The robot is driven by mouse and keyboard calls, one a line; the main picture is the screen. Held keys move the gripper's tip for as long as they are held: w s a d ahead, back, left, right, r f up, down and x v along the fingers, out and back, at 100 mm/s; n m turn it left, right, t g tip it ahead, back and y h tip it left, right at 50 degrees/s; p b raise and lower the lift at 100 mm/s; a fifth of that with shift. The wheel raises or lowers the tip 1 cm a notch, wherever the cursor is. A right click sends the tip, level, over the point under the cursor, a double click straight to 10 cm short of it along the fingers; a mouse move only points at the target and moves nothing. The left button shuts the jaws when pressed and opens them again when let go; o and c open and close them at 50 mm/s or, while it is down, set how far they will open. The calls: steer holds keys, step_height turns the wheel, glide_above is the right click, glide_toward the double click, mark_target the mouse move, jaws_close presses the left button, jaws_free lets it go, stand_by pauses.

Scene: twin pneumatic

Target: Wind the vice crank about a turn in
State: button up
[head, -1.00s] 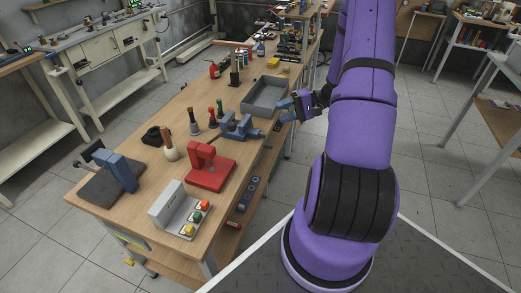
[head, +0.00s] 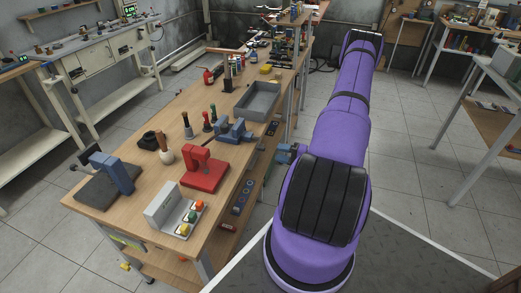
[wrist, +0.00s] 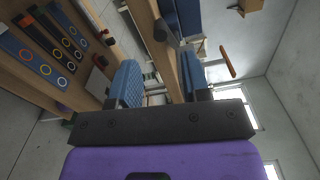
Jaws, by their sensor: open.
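The blue vice (head: 233,131) sits on the wooden bench near its right edge, in front of the grey tray. In the wrist view, a blue body (wrist: 184,16) at the top edge looks like the vice, with a small grey round part beside it. I cannot make out the crank clearly in either view. My gripper (head: 285,153) is just off the bench's right side, below and right of the vice, partly hidden by my arm. In the wrist view my gripper (wrist: 158,62) has its two blue fingers wide apart, with the bench edge showing between them. It holds nothing.
The wooden bench (head: 130,212) carries a red fixture (head: 204,170), a button box (head: 172,207), a blue clamp (head: 112,172), upright tools and the grey tray (head: 257,99). A lower shelf holds blue items (wrist: 25,60).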

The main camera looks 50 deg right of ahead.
mark_target(262, 149)
steer(key=x, duration=0.8)
steer(key=shift+w+a, duration=0.1)
steer(key=shift+w, duration=0.1)
steer(key=c, duration=0.8)
